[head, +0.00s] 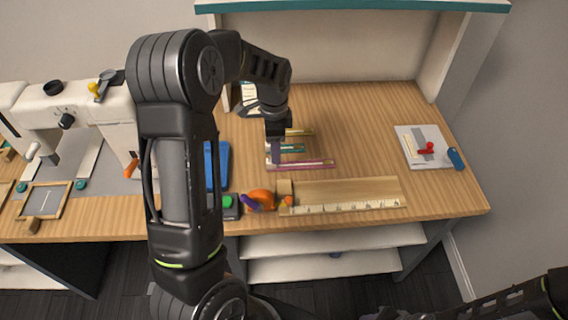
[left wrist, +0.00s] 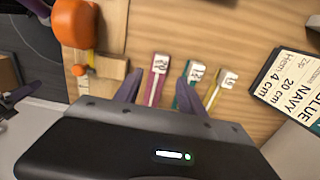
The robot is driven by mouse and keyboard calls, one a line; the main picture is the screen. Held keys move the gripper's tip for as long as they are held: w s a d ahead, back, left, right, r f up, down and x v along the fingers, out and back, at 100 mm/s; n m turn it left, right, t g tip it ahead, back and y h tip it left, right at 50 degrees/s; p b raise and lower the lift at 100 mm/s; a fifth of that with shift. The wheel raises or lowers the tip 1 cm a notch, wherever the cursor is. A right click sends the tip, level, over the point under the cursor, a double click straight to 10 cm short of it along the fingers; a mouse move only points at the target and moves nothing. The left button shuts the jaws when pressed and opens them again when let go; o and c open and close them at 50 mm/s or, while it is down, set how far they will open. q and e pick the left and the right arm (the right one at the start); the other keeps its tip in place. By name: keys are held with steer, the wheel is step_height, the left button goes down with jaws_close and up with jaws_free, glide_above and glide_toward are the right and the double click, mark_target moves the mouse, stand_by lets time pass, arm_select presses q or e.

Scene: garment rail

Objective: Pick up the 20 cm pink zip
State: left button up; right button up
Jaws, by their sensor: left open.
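The pink zip (head: 312,164) lies flat on the wooden table as the nearest of three zips in the head view. In the left wrist view the pink zip (left wrist: 154,88) has a white label at its end, too small to read surely. My left gripper (head: 276,158) points down over the left ends of the zips. In the left wrist view its purple-grey fingers (left wrist: 154,86) are open, one on each side of the pink zip, with nothing clamped. I cannot tell its exact height.
A teal zip (left wrist: 187,84) and a yellow zip (left wrist: 220,90) lie close beside the pink one. A card (left wrist: 290,85) reads BLUE, NAVY, zip 20 cm, hem 4 cm. A ruler (head: 345,207) and an orange object (head: 261,199) lie in front.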

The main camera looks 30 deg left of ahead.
mark_target(299, 164)
arm_select(q)
steer(key=shift+s+f+p, duration=0.1)
steer(key=shift+f+p, duration=0.55)
steer(key=shift+f, duration=1.95)
jaws_close()
